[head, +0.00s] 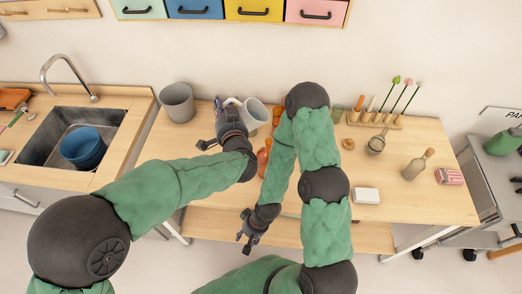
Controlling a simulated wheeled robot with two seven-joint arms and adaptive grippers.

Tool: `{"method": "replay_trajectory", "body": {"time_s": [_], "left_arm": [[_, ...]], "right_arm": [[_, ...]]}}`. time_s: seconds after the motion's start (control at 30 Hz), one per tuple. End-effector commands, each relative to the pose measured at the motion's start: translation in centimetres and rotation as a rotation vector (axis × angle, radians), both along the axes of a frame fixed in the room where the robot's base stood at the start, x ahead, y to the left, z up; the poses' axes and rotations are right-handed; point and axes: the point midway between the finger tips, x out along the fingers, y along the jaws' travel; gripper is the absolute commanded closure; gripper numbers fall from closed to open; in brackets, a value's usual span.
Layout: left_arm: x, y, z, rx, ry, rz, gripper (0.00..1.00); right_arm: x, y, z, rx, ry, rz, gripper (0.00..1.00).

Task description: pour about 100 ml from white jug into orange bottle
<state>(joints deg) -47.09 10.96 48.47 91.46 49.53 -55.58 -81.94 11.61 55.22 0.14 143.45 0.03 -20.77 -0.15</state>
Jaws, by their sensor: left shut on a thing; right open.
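The white jug (256,113) is above the wooden table, with its handle toward my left gripper (221,113). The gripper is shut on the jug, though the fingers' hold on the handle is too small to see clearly. The jug looks tilted; its contents are not visible. An orange bottle (263,158) stands on the table below the jug in the picture, partly hidden by my arms. Another small orange piece (277,114) shows beside the jug, partly covered by my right arm. My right gripper (244,236) is open and empty in front of the table's front edge.
A grey pot (177,102) stands left of the jug. To the right are a wooden rack (374,120), a glass jar (376,145), a corked bottle (416,166), a white block (366,195) and a pink-striped box (449,176). A sink holding a blue bowl (84,146) is at left.

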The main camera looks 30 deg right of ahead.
Motion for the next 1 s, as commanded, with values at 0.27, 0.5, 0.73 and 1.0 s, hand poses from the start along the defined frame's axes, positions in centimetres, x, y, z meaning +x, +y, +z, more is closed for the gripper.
{"method": "replay_trajectory", "body": {"time_s": [0.27, 0.5, 0.73, 1.0], "left_arm": [[0.07, -0.01, 0.3, 0.001, -0.007, 0.001, 1.0], [0.05, -0.05, 0.49, 0.022, -0.019, 0.0, 1.0], [0.04, -0.05, 0.49, 0.034, -0.028, 0.001, 1.0], [0.04, -0.05, 0.46, 0.034, -0.027, 0.001, 1.0]], "right_arm": [[0.03, 0.0, 0.17, 0.0, 0.0, 0.0, 0.49], [0.03, 0.0, 0.76, 0.0, -0.001, 0.0, 0.49], [0.03, 0.0, 0.97, 0.0, 0.0, 0.0, 0.49], [0.02, -0.01, 0.92, 0.0, 0.0, 0.0, 0.49]]}}
